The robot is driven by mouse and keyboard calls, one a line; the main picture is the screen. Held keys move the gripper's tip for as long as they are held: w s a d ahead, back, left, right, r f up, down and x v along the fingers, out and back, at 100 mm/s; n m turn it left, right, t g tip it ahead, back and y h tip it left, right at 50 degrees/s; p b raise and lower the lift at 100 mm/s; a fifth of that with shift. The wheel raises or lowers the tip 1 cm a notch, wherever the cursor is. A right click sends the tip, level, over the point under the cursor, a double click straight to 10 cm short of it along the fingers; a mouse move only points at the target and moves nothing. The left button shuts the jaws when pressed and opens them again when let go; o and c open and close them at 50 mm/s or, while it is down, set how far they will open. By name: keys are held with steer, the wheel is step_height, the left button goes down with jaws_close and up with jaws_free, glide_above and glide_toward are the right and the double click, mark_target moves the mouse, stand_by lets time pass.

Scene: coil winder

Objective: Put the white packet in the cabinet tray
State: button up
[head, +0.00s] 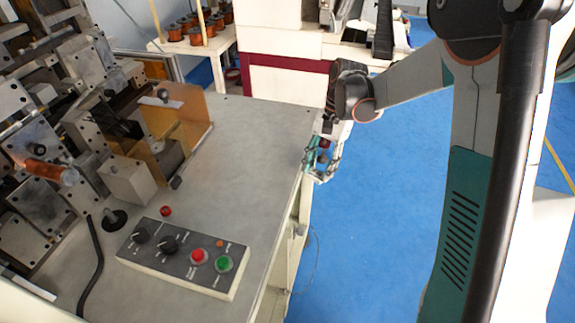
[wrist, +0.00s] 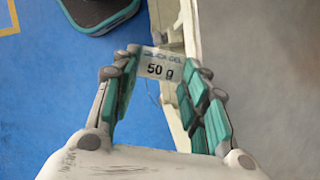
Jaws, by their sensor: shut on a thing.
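The white packet (wrist: 161,64), printed "50 g", is held between the fingertips of my gripper (wrist: 165,58) in the wrist view. The teal-padded fingers are shut on its two sides. In the head view my gripper (head: 322,157) is beside the right edge of the grey-topped cabinet (head: 240,150); the packet cannot be made out there. The wrist view shows the cabinet's cream edge (wrist: 188,30) close behind and to the right of the packet. I cannot clearly make out the cabinet tray in either view.
A control panel (head: 185,258) with knobs and buttons sits on the cabinet top. Winding machinery (head: 100,110) with an amber guard (head: 190,118) stands at left. A shelf of copper coils (head: 195,42) is behind. Blue floor (head: 390,200) is clear right of the cabinet.

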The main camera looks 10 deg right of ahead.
mark_target(290, 177)
steer(key=s+a+r+m+t+y+p, duration=0.1)
steer(key=a+r+m+t+p, duration=0.25)
steer(key=r+m, duration=0.5)
steer(key=a+r+m+t+p, duration=0.25)
steer(key=r+m+p, duration=0.2)
steer(key=r, duration=0.75)
steer(key=shift+m+g, duration=0.4)
steer(key=f+b, duration=0.2)
steer(key=f, duration=0.4)
steer(key=f+b, duration=0.2)
steer(key=f, duration=0.5)
steer(key=f+b, duration=0.2)
steer(key=f, duration=0.5)
steer(key=shift+w+a+b, duration=0.1)
steer(key=shift+a+b, duration=0.2)
steer(key=shift+b, duration=0.05)
steer(key=shift+f, duration=0.2)
steer(key=o, duration=0.7)
steer(key=shift+r, duration=0.15)
